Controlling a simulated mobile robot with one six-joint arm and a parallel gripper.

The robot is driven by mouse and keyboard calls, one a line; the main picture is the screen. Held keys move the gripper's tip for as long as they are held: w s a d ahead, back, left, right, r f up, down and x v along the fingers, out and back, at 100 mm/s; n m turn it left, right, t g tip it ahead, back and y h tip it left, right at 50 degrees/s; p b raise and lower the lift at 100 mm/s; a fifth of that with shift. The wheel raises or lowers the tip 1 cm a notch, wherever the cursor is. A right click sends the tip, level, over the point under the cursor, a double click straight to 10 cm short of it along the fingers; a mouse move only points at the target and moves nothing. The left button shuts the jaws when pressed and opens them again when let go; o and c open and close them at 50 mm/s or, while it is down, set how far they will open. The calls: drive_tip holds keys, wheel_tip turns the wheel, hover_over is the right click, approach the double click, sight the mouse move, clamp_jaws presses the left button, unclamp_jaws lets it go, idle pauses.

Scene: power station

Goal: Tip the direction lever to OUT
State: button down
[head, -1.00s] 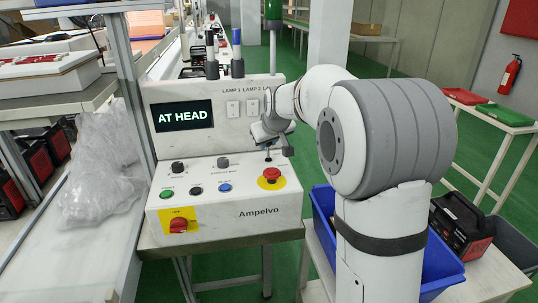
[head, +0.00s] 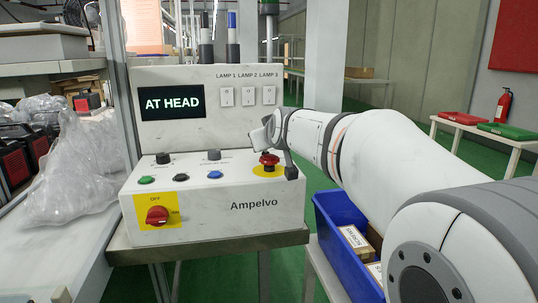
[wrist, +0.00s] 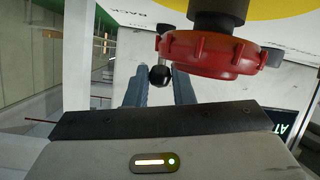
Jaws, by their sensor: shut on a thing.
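The direction lever, a small stalk with a round black knob (wrist: 160,76), shows in the wrist view between the two fingers of my gripper (wrist: 160,88). My gripper is shut on it. In the head view my gripper (head: 288,160) is at the right end of the white Ampelvo control console (head: 215,222), beside the red mushroom button. The lever itself cannot be made out there. Part of a label shows near the lever in the wrist view, but the lever's exact tilt cannot be told.
The red mushroom button (head: 269,159) is very close to my gripper; it also looms in the wrist view (wrist: 215,52). The screen (head: 172,103) reads AT HEAD. Knobs, push buttons and a red OFF/ON switch (head: 158,215) are further left. A blue bin (head: 330,225) stands below my arm.

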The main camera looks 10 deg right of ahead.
drive_tip(key=shift+s+f+t+b, duration=0.15)
drive_tip(key=shift+t+b, duration=0.25)
drive_tip(key=shift+b, duration=0.65)
drive_tip(key=c, duration=1.2)
unclamp_jaws()
drive_tip(key=shift+c, duration=0.2)
drive_tip(key=shift+s, duration=0.1)
drive_tip(key=p+v, duration=0.1)
drive_tip(key=v, duration=0.5)
drive_tip(key=shift+s+r+p, duration=0.25)
drive_tip(key=shift+s+p, duration=0.1)
drive_tip(key=shift+s, duration=0.5)
drive_tip(key=shift+r, duration=0.1)
